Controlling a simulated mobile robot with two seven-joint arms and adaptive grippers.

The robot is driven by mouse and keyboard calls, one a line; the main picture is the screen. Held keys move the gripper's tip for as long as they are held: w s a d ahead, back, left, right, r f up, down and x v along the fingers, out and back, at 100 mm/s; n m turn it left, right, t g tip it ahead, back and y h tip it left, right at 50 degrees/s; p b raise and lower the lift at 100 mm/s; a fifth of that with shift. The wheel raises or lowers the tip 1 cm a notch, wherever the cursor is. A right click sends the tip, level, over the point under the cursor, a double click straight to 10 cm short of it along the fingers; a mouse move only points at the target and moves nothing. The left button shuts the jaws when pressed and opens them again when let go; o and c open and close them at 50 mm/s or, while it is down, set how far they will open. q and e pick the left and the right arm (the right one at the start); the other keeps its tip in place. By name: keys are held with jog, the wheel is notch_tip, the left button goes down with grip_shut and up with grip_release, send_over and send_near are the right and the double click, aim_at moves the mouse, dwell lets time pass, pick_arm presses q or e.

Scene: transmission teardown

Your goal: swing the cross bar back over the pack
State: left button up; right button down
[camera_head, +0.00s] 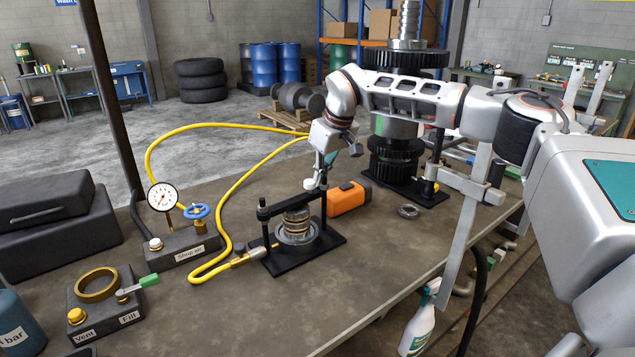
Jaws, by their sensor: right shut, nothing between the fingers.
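The black cross bar (290,200) runs between the two upright posts of a small black stand on the bench. In this view it passes just above the pack (297,222), a short stack of metal rings standing on the black base (328,239). I cannot tell exactly whether its right end is seated at the right post. My right gripper (314,184) reaches down from above, shut and empty, close to the right end of the bar. Whether it touches the bar is unclear. My left gripper is out of view.
A yellow hose (215,235) loops at the left, near the gauge (163,198). A tall geared shaft (396,155) stands behind.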

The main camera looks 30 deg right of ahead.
jog(key=v, duration=1.2)
jog(key=shift+s, duration=0.1)
